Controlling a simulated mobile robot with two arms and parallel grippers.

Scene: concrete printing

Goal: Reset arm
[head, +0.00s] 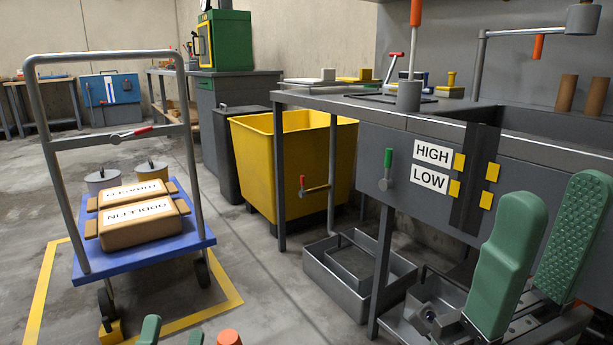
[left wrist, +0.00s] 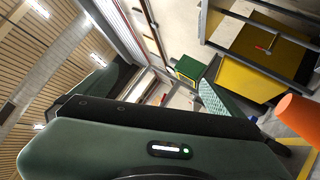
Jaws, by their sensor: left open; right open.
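My left gripper (head: 172,335) shows only as two green fingertips at the bottom edge of the head view. They are apart with nothing seen between them. In the left wrist view its dark green body fills the lower part, and a textured teal pad (left wrist: 212,102) shows beyond it. My right gripper (head: 543,250) is at the lower right of the head view, large and close. Its two green padded fingers stand apart, open and empty, in front of the grey bench (head: 540,140). The rest of both arms is mostly hidden.
A trolley with a blue deck (head: 185,243) carries two labelled bags (head: 145,222). A yellow bin (head: 262,165) stands behind. Metal trays (head: 345,290) lie under the bench. An orange cylinder (head: 229,338) is close beside my left gripper. Floor between trolley and trays is clear.

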